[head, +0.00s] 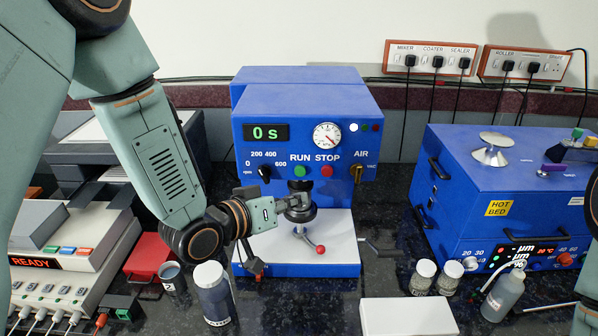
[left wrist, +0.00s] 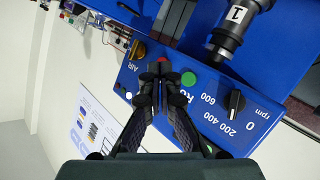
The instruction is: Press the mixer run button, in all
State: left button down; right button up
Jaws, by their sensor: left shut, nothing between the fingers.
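The mixer (head: 306,100) is a blue machine at the centre of the head view, with a display reading 0 s. Its green RUN button (head: 300,171) and red STOP button (head: 327,171) are side by side on the front. My left gripper (head: 300,202) is shut and empty, in front of the mixer and below the buttons in the head view. In the left wrist view, the fingertips (left wrist: 157,72) appear close to the red STOP button (left wrist: 162,61), with the green RUN button (left wrist: 189,80) just to their right. I cannot see contact. My right gripper is out of view.
A black speed knob (head: 264,173) and an orange AIR knob (head: 356,173) flank the buttons. A red-tipped lever (head: 320,249) stands on the white mixer base. A blue hot bed (head: 455,185) is at right, small jars and a bottle (head: 503,297) in front.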

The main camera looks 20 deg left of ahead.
aim_at(300, 171)
pick_arm(q)
jog(key=w+a, duration=0.1)
jog(key=w, duration=0.5)
jog(key=shift+a, duration=0.35)
jog(key=shift+s+d, duration=0.1)
jog(key=shift+d, duration=0.1)
jog(key=shift+a, duration=0.25)
jog(key=shift+d, duration=0.2)
jog(key=shift+a, duration=0.15)
jog(key=shift+w, duration=0.2)
jog(key=shift+w, duration=0.3)
